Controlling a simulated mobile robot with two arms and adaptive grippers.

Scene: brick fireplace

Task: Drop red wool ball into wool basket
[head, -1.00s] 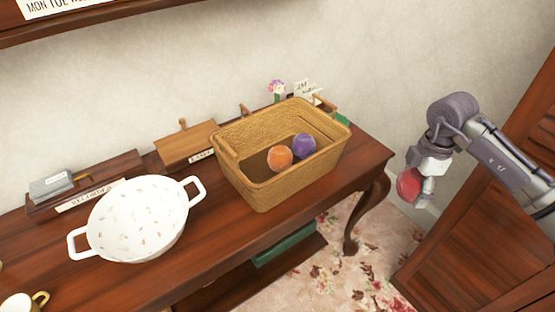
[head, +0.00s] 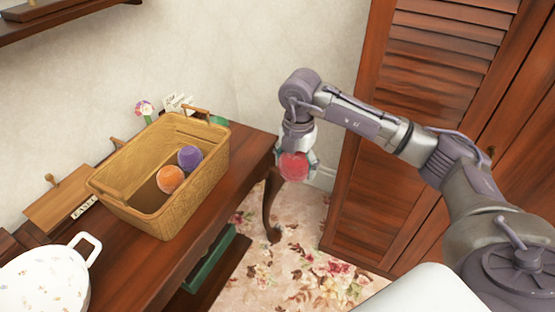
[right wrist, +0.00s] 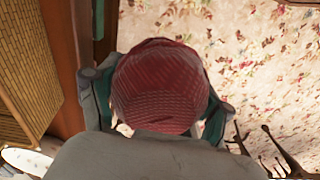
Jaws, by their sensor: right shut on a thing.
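The red wool ball (head: 293,166) is held in my right gripper (head: 296,160), to the right of the table's end and over the floral carpet. In the right wrist view the red ball (right wrist: 160,85) fills the space between the fingers. The wicker wool basket (head: 150,222) stands on the wooden table to the left of the gripper. An orange ball (head: 170,179) and a purple ball (head: 189,157) lie inside it. The basket's woven side also shows at the left of the right wrist view (right wrist: 28,60). My left gripper is not in view.
The wooden table (head: 222,205) ends just left of my right gripper. A white two-handled bowl (head: 45,282) stands at the lower left. A sign and flower (head: 145,108) stand behind the basket. A louvered wooden door (head: 440,60) stands behind my right arm.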

